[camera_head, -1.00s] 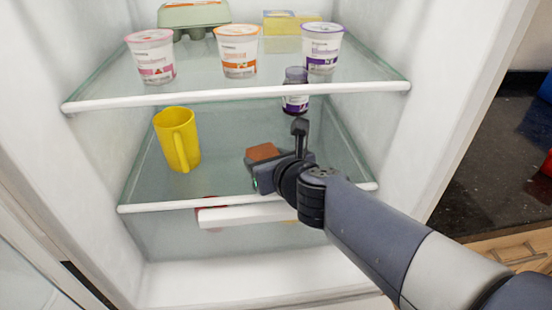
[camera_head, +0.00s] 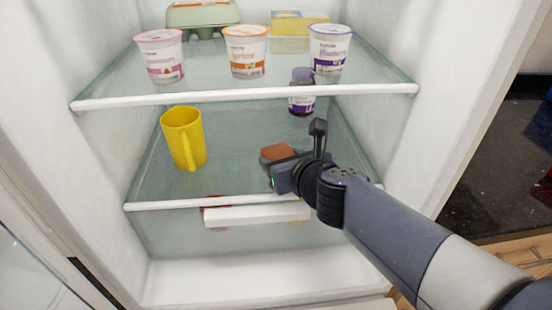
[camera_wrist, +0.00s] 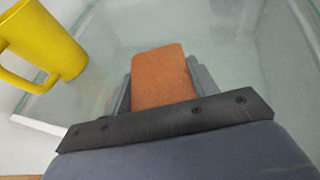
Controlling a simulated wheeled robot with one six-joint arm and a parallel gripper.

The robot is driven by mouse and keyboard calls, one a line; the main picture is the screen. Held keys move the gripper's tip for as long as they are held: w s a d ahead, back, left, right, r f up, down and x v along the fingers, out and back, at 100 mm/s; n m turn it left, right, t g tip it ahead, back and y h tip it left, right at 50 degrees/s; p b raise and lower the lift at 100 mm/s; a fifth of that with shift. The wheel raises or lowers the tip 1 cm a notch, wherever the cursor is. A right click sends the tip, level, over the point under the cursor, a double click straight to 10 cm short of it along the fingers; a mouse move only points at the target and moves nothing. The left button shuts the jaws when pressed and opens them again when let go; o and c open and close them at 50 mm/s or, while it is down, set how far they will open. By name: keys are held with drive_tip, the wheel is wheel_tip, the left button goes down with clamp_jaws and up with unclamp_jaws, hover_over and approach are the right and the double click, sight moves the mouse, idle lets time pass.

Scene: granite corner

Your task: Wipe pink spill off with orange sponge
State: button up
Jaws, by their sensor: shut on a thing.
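The orange sponge (camera_head: 279,152) is between the fingers of my gripper (camera_head: 283,158), over the fridge's middle glass shelf. The wrist view shows the orange sponge (camera_wrist: 163,77) gripped on both sides by my gripper (camera_wrist: 160,80), its far end sticking out past the fingers. I cannot tell for sure whether the sponge touches the glass. No pink spill shows clearly in either view; my gripper and arm hide part of the shelf.
A yellow mug (camera_head: 184,139) stands on the middle shelf (camera_head: 160,190), left of my gripper. A dark purple jar (camera_head: 302,92) stands farther back. Yogurt cups (camera_head: 246,52) and an egg carton (camera_head: 202,15) are on the upper shelf (camera_head: 200,97). Clear glass lies between mug and gripper.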

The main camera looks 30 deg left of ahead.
drive_tip(key=shift+w+d, duration=1)
drive_tip(key=shift+d, duration=0.15)
drive_tip(key=shift+w+d, duration=0.95)
drive_tip(key=shift+d, duration=0.2)
drive_tip(key=shift+w+d+f, duration=0.15)
drive_tip(key=shift+w+d, duration=0.8)
drive_tip(key=shift+d, duration=0.2)
drive_tip(key=shift+p, duration=0.35)
wheel_tip(320, 180, up, 3)
drive_tip(key=p, duration=0.2)
drive_tip(key=shift+p, duration=0.4)
